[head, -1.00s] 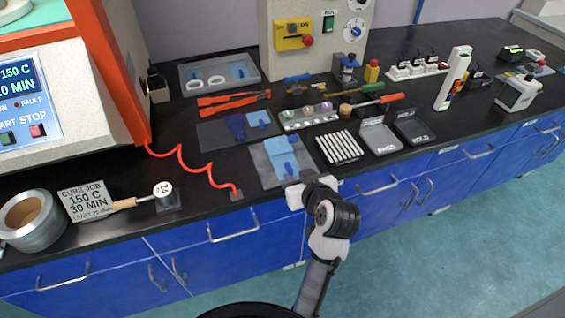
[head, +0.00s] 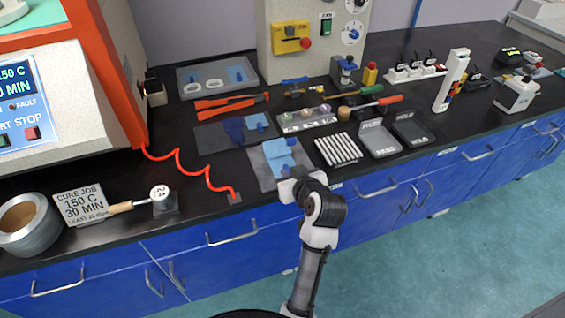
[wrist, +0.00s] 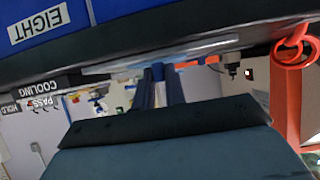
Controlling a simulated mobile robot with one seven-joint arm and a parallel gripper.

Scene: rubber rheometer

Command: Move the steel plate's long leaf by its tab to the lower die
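The steel plate (head: 263,178) lies near the bench's front edge in the head view, with a light blue leaf (head: 277,148) and a darker blue patch on it. My gripper (head: 288,176) is at the plate's near side and hides part of it. In the wrist view, upside down, my two dark fingers (wrist: 160,85) stand a little apart at the bench edge. A small blue piece (wrist: 157,70) shows between their tips, perhaps the tab; whether they press on it I cannot tell. I cannot make out the lower die.
The orange-framed press (head: 105,75) stands at the left, with a coiled red cord (head: 185,170) before it. A second plate (head: 208,138) with blue pieces lies behind. Metal strips (head: 338,149) and dark trays (head: 380,138) lie to the right.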

